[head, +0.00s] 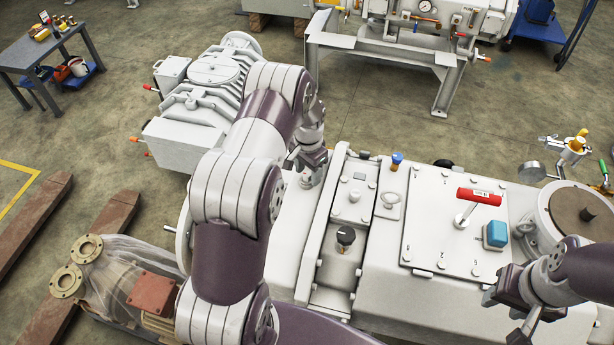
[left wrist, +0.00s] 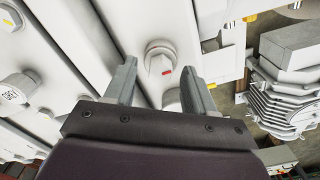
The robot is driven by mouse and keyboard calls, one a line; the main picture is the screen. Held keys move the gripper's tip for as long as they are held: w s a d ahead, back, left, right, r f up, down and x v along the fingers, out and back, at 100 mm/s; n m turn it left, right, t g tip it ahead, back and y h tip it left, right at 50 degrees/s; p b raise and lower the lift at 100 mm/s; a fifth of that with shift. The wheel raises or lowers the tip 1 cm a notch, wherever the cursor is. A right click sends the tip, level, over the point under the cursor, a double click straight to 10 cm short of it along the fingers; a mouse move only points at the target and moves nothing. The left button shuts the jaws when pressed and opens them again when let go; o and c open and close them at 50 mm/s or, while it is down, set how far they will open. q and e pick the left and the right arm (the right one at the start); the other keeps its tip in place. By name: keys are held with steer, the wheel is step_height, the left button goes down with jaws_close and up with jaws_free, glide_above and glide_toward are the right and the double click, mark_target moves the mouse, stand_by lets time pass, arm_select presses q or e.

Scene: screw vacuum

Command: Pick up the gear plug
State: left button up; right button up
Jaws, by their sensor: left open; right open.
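A pale hexagonal plug with a small red mark, which looks like the gear plug (left wrist: 160,58), sits on the white machine housing in the left wrist view. It shows just beyond and between the fingertips of my left gripper (left wrist: 160,72). The fingers are apart, with nothing held. In the head view my left gripper (head: 308,162) points down over the left part of the housing, and the plug is hard to make out beneath it. My right gripper (head: 512,302) is open and empty above the housing's right front part.
A second pale plug (left wrist: 172,100) is partly hidden by my left gripper. Another machine (head: 195,110) stands behind left.

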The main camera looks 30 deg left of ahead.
arm_select(q)
jaws_close()
steer(key=shift+r, duration=0.1)
